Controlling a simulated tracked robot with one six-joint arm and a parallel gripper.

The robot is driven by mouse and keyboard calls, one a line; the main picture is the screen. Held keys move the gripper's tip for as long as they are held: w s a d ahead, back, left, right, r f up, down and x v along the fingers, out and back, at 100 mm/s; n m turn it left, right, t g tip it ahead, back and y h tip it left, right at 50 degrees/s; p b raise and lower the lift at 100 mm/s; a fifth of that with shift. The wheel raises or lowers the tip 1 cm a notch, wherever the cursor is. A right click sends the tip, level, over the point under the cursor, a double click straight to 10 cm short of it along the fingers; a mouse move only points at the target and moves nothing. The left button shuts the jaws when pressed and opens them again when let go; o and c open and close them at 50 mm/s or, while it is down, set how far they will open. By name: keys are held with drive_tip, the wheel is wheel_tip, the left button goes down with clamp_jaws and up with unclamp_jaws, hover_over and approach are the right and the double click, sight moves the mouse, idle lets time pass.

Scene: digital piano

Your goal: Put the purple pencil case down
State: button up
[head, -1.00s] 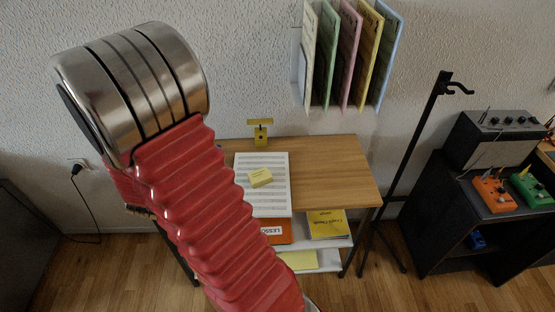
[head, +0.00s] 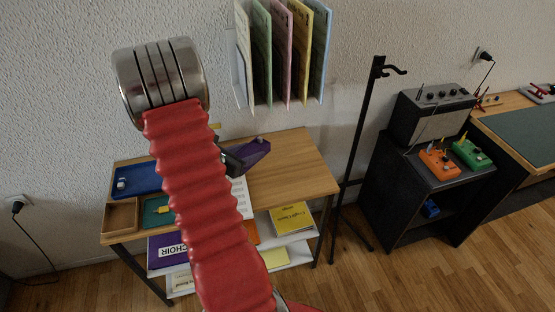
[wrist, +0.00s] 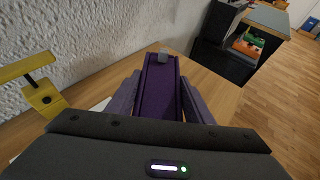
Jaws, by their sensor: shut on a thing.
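The purple pencil case (head: 250,152) shows in the head view beside my red arm, over the wooden desk. My gripper (head: 234,160) is shut on it, with its dark body partly hidden behind the arm. In the wrist view the purple pencil case (wrist: 160,88) lies lengthwise between the two fingers of my gripper (wrist: 160,100), with a small grey piece at its far end. The desk top (wrist: 212,92) shows under and beside it. I cannot tell whether the case touches the desk.
On the desk (head: 300,170) are a blue tray (head: 138,178), a wooden tray (head: 121,216) and sheet music (head: 240,196). A yellow stand (wrist: 40,90) is at left in the wrist view. The desk's right part is clear. A black stand (head: 360,130) is beside it.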

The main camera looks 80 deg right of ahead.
sight(278, 179)
drive_tip(key=s+d+f+m+g+y, duration=0.1)
drive_tip(key=s+d+m+g, duration=0.1)
drive_tip(key=s, duration=0.7)
drive_tip(key=shift+s+f+m+g+y, duration=0.3)
drive_tip(key=shift+m+g, duration=0.1)
drive_tip(key=shift+g, duration=0.2)
drive_tip(key=shift+w+f, duration=0.1)
drive_tip(key=shift+f, duration=0.05)
drive_tip(key=shift+f, duration=3.3)
drive_tip(key=shift+f, duration=0.5)
drive_tip(key=o, duration=1.4)
